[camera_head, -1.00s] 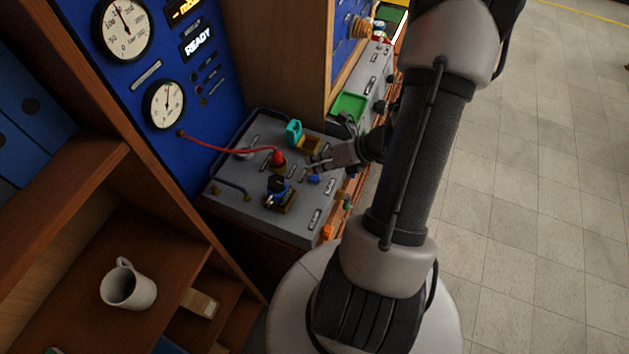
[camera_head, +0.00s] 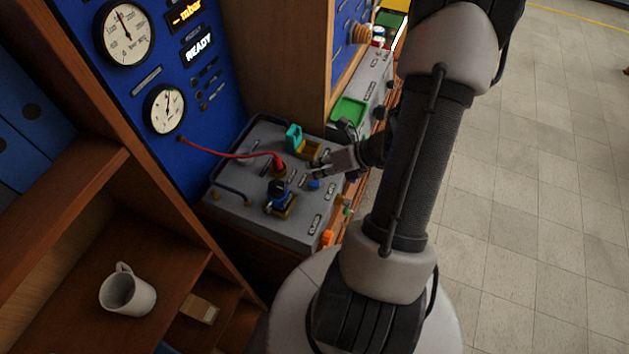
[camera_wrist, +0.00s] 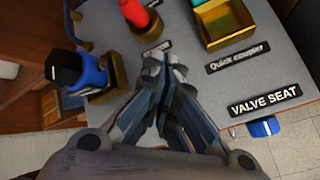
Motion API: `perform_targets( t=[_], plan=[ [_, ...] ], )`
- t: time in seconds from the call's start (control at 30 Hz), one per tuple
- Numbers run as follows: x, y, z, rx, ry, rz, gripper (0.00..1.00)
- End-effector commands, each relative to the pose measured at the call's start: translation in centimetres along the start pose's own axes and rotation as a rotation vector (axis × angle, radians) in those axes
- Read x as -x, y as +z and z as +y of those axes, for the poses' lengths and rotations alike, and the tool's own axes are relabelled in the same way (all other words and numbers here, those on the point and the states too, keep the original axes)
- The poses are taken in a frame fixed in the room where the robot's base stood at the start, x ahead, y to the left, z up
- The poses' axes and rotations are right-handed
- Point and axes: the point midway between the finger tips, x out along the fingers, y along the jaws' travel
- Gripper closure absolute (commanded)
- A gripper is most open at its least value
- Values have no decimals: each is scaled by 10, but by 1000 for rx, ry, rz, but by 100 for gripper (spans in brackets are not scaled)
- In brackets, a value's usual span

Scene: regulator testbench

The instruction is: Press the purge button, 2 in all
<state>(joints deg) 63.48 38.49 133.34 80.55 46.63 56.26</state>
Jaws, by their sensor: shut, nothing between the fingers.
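My gripper (camera_head: 313,171) is shut and empty, low over the grey bench panel (camera_head: 241,166). In the wrist view its closed fingertips (camera_wrist: 158,60) point at the panel and cover part of a small label. Any contact under the fingertips is hidden.
A blue-and-black valve (camera_head: 279,193) and a red hose fitting (camera_head: 278,162) stand close by. A brass tray with a teal piece (camera_head: 294,138) lies behind.

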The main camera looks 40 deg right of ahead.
Motion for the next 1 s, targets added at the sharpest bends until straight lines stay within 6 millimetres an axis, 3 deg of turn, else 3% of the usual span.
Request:
perform_targets(
  t=[1.0],
  plan=[
    [-6,-4,-4,0,0,0,100]
  ],
)
